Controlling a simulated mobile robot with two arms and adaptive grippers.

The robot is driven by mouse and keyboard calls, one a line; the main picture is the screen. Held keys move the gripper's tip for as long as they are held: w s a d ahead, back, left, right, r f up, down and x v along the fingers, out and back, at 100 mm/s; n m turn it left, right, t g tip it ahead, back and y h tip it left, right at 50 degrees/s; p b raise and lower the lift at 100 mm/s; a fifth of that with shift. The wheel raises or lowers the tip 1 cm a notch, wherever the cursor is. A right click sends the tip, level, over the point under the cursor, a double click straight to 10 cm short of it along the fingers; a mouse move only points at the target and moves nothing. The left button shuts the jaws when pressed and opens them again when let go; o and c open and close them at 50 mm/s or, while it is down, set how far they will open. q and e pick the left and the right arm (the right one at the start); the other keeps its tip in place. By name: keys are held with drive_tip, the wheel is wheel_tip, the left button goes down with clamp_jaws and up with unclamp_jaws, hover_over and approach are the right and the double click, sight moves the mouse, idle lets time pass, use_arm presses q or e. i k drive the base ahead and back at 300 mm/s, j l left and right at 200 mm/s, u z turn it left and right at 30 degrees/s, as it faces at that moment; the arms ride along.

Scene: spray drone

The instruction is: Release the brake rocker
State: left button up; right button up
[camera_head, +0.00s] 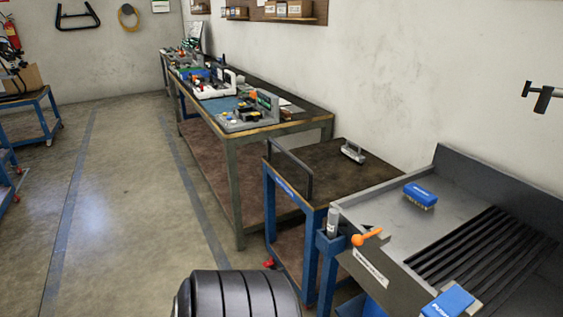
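A small red part (268,264) shows low at the left foot of the blue-framed cart in the middle; it may be a brake rocker, but it is too small to tell its position. The cart has a dark top (325,168) and a dark push handle (292,168) on its left side. Neither of my grippers shows. A black ribbed cylinder (238,293) at the bottom edge seems to be part of my own body.
A grey wash tray (460,205) with a blue brush (420,196) stands at the right, close to the cart. A long workbench (290,125) with several devices runs along the wall behind it. Another blue cart (45,97) stands far left. The floor (125,220) at left is clear.

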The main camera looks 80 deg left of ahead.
sight(270, 264)
drive_tip(key=u, duration=2.45)
drive_tip(key=i+j+z, duration=0.15)
drive_tip(key=i+j, duration=0.8)
drive_tip(key=i+j+z, duration=0.15)
drive_tip(key=i+j, duration=0.8)
drive_tip(key=j, duration=0.15)
